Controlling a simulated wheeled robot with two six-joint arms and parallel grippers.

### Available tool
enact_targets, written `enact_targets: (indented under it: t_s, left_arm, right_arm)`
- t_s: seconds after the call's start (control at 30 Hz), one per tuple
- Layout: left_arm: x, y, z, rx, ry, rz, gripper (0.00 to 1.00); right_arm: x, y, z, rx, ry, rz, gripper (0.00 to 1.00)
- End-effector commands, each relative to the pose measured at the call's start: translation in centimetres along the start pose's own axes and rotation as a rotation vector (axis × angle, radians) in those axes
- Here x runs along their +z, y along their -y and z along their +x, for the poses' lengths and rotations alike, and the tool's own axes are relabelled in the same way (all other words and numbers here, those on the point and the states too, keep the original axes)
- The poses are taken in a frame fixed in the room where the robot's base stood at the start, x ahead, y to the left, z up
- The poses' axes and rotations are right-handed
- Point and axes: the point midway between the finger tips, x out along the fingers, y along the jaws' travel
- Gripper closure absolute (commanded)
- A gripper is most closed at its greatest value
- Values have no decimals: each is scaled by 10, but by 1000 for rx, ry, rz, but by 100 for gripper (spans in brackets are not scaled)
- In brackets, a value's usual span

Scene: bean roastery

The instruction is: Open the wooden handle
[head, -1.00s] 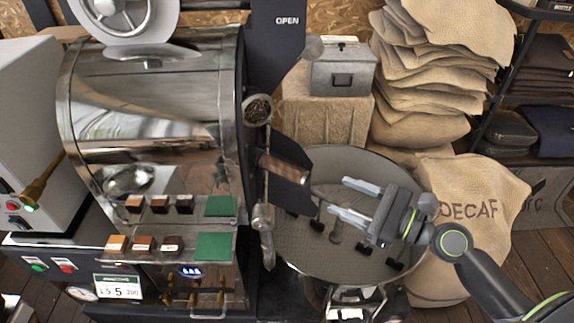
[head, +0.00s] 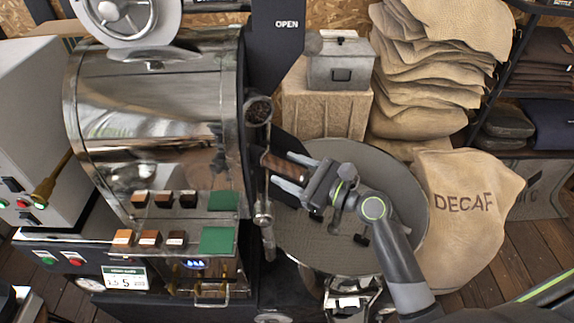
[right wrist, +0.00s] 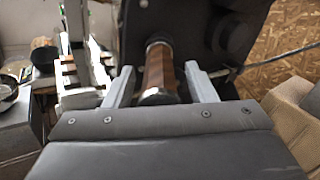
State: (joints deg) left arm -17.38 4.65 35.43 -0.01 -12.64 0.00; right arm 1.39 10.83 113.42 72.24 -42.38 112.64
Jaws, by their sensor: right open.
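The wooden handle (head: 285,167) is a brown grip with a metal end, sticking out from the front of the roaster drum (head: 150,130) above the round cooling tray. It also shows in the right wrist view (right wrist: 160,72), pointing toward the camera. My right gripper (head: 285,176) is open at the handle, and its fingers partly overlap it in the head view. In the right wrist view the handle's end lies between the two fingertips (right wrist: 165,85), with a visible gap on the right side. My left gripper is not in view.
The round cooling tray (head: 400,235) lies below my right arm. A burlap sack marked DECAF (head: 465,215) stands to its right. A grey metal box (head: 340,65) sits on a block behind. Sample blocks and green pads (head: 216,240) line shelves on the roaster's front.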

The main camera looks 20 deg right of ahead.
Motion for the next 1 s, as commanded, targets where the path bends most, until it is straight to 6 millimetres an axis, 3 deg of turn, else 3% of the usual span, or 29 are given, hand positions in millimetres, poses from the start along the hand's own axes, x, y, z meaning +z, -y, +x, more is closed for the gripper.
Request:
enact_targets:
  t_s: [0.13,0.43,0.8,1.0]
  left_arm:
    - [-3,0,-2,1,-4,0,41]
    - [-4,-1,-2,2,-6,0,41]
    - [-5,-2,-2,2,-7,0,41]
    - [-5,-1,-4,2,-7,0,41]
  right_arm:
    - [1,0,9,1,1,1,49]
    - [0,0,11,1,0,0,51]
    - [0,0,10,1,0,0,99]
    - [1,0,8,1,-1,0,100]
